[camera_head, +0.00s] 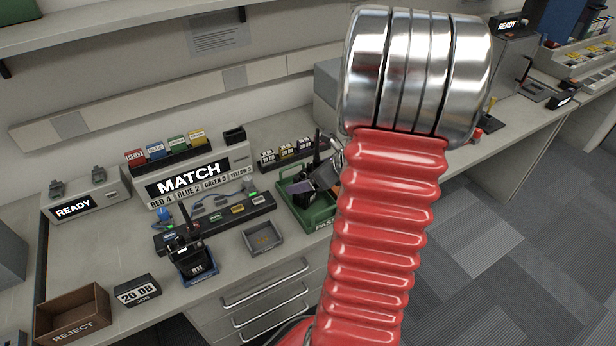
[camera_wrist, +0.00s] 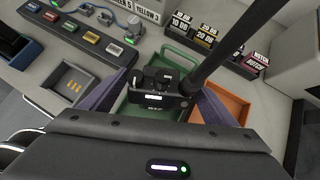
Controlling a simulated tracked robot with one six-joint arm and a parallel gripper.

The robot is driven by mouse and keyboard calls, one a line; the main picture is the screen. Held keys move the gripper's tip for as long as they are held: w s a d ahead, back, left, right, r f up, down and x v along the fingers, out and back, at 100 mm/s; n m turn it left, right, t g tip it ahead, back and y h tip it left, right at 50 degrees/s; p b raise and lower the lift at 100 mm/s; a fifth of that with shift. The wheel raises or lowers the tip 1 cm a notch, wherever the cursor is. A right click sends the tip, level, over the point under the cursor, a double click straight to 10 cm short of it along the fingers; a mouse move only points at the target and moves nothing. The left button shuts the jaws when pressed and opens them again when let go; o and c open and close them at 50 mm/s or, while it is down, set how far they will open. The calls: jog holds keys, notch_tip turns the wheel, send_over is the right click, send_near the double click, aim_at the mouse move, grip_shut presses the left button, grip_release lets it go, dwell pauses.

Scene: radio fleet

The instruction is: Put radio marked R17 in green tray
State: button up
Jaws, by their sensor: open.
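The green tray (camera_head: 322,219), its front marked PASS, stands on the bench, partly behind my red arm in the head view. It also shows in the wrist view (camera_wrist: 183,62). My gripper (camera_wrist: 158,92) is over this tray, its purple-grey fingers spread on either side of a black radio (camera_wrist: 162,82) with a long antenna. The radio is upright at or in the tray; its base is hidden, so I cannot tell whether it rests on the floor. Another black radio, marked R11 (camera_head: 197,266), stands in a blue holder.
A small grey tray (camera_head: 263,238) lies left of the green tray. A brown REJECT box (camera_head: 72,315) and a 20 DB block (camera_head: 137,291) are at the front left. An orange tray (camera_wrist: 236,101) is right of the green one. The MATCH unit (camera_head: 188,180) stands behind.

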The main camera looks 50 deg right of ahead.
jog(key=shift+s+r, duration=0.25)
jog(key=shift+r, duration=0.15)
jog(key=v, duration=1.1)
jog(key=shift+s, duration=0.1)
dwell(0.5)
